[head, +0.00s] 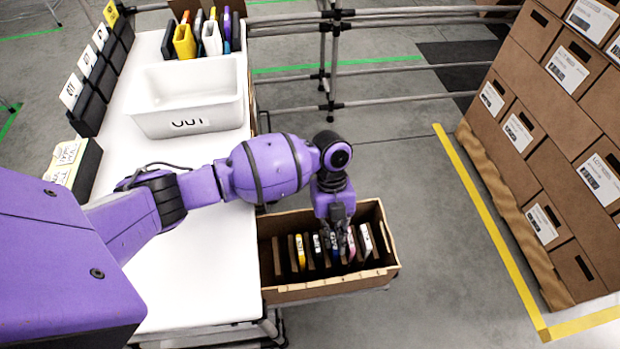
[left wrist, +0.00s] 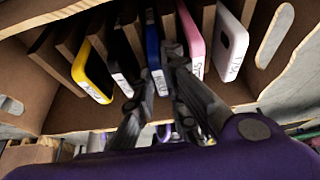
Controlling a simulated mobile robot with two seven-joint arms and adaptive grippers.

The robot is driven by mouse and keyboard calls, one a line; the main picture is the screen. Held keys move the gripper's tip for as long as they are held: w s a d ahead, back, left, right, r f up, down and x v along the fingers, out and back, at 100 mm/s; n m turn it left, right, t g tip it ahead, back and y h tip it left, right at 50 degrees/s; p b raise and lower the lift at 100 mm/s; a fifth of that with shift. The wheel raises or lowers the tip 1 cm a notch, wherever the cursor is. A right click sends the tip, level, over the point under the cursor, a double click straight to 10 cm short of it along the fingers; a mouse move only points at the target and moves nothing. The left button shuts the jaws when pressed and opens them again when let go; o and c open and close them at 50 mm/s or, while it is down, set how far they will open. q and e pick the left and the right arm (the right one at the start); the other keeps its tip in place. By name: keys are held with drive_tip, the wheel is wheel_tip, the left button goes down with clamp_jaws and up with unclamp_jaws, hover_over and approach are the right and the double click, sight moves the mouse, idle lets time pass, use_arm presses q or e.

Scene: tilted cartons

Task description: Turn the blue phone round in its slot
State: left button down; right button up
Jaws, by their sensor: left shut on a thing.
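The blue phone (left wrist: 153,45) stands on edge in a slot of the tilted carton (head: 335,291), between cardboard dividers. A label shows near its near end. My left gripper (head: 337,222) reaches down into the carton from above. In the left wrist view its dark fingers (left wrist: 164,76) are on either side of the blue phone, shut on it. The fingers hide part of the phone, and in the head view the gripper mostly covers it. My right gripper is in neither view.
A yellow phone (left wrist: 91,77) and a black phone (left wrist: 119,72) stand left of the blue one. A pink phone (left wrist: 193,40) and a white phone (left wrist: 229,42) stand right. A white bin (head: 187,122) sits on the white table (head: 205,262). Stacked boxes (head: 560,130) stand at right.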

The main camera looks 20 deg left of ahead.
use_arm(q)
drive_tip(key=shift+w+f, duration=0.15)
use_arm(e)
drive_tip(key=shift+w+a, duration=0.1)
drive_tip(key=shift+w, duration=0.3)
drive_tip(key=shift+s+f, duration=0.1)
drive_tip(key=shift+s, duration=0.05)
use_arm(q)
drive_tip(key=c, duration=1.7)
unclamp_jaws()
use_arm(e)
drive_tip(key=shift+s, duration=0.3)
use_arm(q)
drive_tip(key=v, duration=1.2)
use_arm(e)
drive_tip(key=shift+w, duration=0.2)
use_arm(q)
wheel_tip(320, 180, up, 7)
drive_tip(key=p, duration=0.6)
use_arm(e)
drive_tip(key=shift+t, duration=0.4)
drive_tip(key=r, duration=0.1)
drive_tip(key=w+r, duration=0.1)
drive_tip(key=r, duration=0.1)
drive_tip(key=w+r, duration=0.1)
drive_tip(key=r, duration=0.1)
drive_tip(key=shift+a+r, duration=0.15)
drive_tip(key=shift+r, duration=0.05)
